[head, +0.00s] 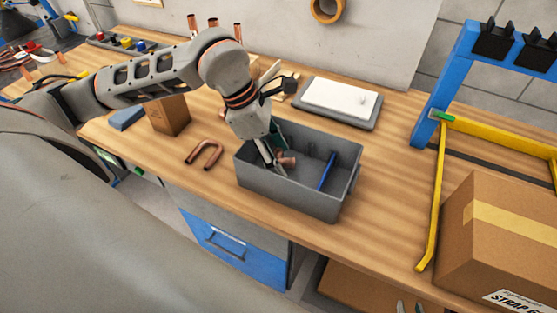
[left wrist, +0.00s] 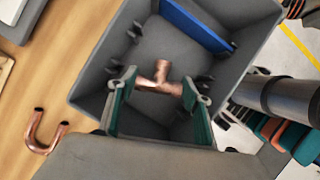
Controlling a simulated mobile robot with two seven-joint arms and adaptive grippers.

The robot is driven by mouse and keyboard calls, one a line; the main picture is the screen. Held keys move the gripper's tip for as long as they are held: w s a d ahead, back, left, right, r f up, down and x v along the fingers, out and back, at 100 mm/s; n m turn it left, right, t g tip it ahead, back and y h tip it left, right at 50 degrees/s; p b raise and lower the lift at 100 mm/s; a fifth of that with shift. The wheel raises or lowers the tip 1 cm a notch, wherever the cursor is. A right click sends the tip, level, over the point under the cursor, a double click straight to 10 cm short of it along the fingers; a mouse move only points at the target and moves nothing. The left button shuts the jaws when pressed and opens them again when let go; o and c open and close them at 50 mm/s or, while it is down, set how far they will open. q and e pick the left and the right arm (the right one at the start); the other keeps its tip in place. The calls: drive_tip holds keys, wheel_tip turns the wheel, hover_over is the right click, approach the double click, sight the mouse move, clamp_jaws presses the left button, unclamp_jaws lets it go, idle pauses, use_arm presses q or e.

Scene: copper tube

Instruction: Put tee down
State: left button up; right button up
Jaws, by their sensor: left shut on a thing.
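The copper tee (left wrist: 160,82) is between the teal-padded fingers of my left gripper (head: 279,166), which is shut on it. In the left wrist view the fingers touch both ends of its straight run, and its branch points away. The tee also shows in the head view (head: 288,161), inside the left part of the grey bin (head: 300,199). A blue divider (head: 326,171) stands to its right. I cannot tell whether the tee touches the bin floor.
A copper U-bend (head: 205,154) lies left of the bin. A small brown box (head: 168,115) and a blue block (head: 126,118) stand further left. A white-topped grey device (head: 340,101) lies behind the bin. A large carton (head: 497,238) and a yellow-blue frame (head: 433,174) are right.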

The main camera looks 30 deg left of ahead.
use_arm(q)
drive_tip(key=shift+f, duration=1.1)
drive_tip(key=shift+f, duration=0.2)
drive_tip(key=o, duration=0.8)
drive_tip(key=shift+r, duration=0.1)
drive_tip(key=shift+r, duration=0.25)
drive_tip(key=shift+b+v, duration=0.4)
drive_tip(key=shift+v, duration=5.5)
